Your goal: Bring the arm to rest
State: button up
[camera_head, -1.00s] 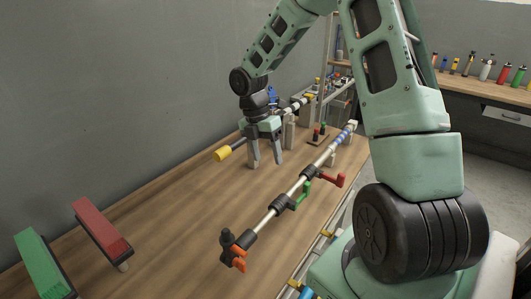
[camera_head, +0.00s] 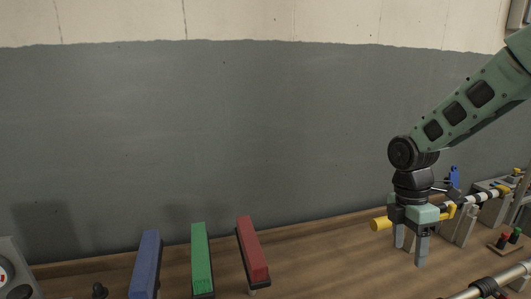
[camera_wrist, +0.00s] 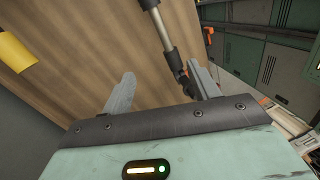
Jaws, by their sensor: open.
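My gripper (camera_head: 411,250) points down over the wooden bench at the right of the head view, its two grey fingers apart with nothing between them. My green arm reaches to it from the upper right. In the wrist view my gripper (camera_wrist: 160,88) shows its fingers spread, with the bench top (camera_wrist: 75,60) beyond them. A metal rod with black fittings (camera_wrist: 168,40) lies beyond the right finger. I cannot tell how far the fingertips are above the bench.
A rod with a yellow end (camera_head: 381,224) passes by my gripper. Blue (camera_head: 145,265), green (camera_head: 201,262) and red (camera_head: 253,252) blocks stand at the bench's left. A small stand with red and green knobs (camera_head: 507,242) is at far right. Bench between red block and gripper is clear.

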jog(key=s+a+m+t+y+b, duration=0.1)
jog(key=s+a+m, duration=0.9)
jog(key=s+a, duration=1)
jog(key=s+t+b, duration=0.1)
jog(key=b, duration=0.1)
jog(key=shift+s+a+r+b, duration=0.2)
jog(key=shift+a+r+b, duration=0.1)
jog(key=shift+a+b, duration=0.1)
